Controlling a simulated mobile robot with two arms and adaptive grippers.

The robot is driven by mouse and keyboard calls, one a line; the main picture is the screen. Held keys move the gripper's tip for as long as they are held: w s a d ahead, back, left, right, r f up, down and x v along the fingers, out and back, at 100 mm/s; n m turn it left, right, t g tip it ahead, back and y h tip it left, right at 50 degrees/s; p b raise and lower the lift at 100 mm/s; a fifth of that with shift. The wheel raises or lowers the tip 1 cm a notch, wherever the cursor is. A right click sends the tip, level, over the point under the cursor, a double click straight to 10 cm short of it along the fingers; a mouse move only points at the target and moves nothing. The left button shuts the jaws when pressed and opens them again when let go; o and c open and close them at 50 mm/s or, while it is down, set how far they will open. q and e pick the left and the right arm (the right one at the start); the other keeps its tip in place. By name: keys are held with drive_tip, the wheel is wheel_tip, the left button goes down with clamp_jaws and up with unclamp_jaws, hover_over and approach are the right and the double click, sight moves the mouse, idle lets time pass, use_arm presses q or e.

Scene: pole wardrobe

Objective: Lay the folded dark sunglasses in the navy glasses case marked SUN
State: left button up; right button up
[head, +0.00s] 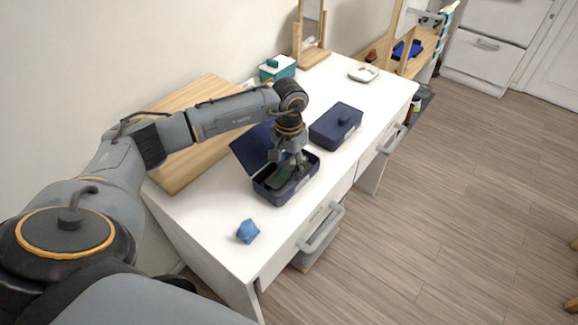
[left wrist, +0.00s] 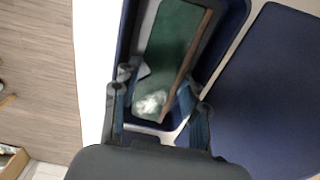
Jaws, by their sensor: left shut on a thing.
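A navy case (head: 270,196) stands open on the white desk, its lid (head: 252,150) tilted back; no SUN mark is legible. My left gripper (head: 293,172) points down into it, its fingers shut on a dark thing that I take for the folded sunglasses, mostly hidden by the fingers. In the left wrist view the fingers (left wrist: 158,112) reach over the case (left wrist: 234,28). A flat dark green piece (left wrist: 172,42) with a brown edge lies inside it; I cannot tell whether this is part of the glasses or the case's contents. My right gripper is out of view.
A blue crumpled item (head: 248,231) lies near the desk's front left. A teal box (head: 277,68), a white dish (head: 363,73) and a wooden board (head: 205,150) are further back.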

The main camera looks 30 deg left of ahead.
sight(289, 169)
use_arm(q)
drive_tip(key=o, duration=1)
drive_tip(key=shift+f, duration=0.1)
drive_tip(key=shift+r+p, duration=0.25)
drive_tip(key=shift+p, duration=0.05)
drive_tip(key=shift+w+r, duration=0.1)
drive_tip(key=shift+r, duration=0.3)
wheel_tip(289, 169, up, 11)
drive_tip(key=shift+r+b, duration=0.1)
drive_tip(key=shift+b, duration=0.7)
drive_tip(key=shift+f, duration=0.2)
